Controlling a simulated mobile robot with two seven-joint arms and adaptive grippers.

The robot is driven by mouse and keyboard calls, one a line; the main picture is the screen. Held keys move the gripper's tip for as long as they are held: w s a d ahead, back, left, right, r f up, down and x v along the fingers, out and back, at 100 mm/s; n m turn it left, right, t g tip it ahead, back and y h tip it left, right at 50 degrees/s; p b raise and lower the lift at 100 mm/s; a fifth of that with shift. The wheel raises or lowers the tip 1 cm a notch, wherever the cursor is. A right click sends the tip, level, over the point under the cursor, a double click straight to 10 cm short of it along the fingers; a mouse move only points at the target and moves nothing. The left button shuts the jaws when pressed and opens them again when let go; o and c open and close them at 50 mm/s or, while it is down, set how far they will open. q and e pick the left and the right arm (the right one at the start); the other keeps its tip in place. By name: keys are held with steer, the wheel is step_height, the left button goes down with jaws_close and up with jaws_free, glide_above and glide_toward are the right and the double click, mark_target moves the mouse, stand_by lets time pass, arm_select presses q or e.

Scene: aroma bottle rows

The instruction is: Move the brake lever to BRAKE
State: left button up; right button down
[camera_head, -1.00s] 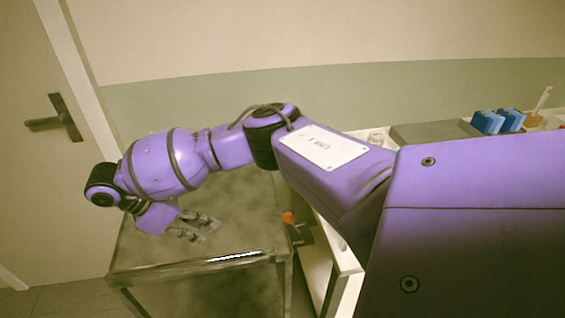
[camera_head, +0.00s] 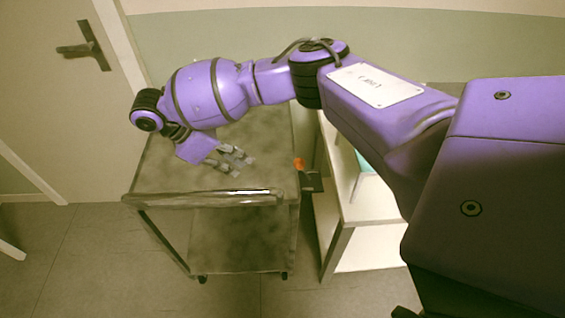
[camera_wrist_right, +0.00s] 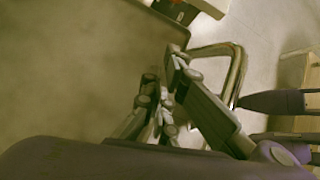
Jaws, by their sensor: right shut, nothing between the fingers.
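The brake lever shows as a small orange knob (camera_head: 298,163) above a dark bracket (camera_head: 312,182) on the right side of the metal cart (camera_head: 160,165). Its position marking is too small to read. My right gripper (camera_head: 240,163) is over the cart top, left of the knob and apart from it. Its fingers are together and hold nothing. In the right wrist view the gripper (camera_wrist_right: 160,88) points towards a dark part with some red (camera_wrist_right: 183,9) at the top edge, probably the lever's mount.
The cart's push handle (camera_head: 205,199) runs along its near edge; it shows as a metal loop in the wrist view (camera_wrist_right: 236,72). A white shelf unit (camera_head: 370,208) stands close to the cart's right. A door (camera_head: 50,100) is at the left. The floor in front is clear.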

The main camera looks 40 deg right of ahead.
steer(key=x, duration=1)
steer(key=d+r, duration=0.1)
steer(key=d+p, duration=0.1)
steer(key=d, duration=0.1)
steer(key=shift+s+r+p, duration=0.3)
steer(key=shift+s+r, duration=0.05)
steer(key=shift+r, duration=0.05)
steer(key=shift+s+d, duration=0.1)
steer(key=shift+d, duration=0.15)
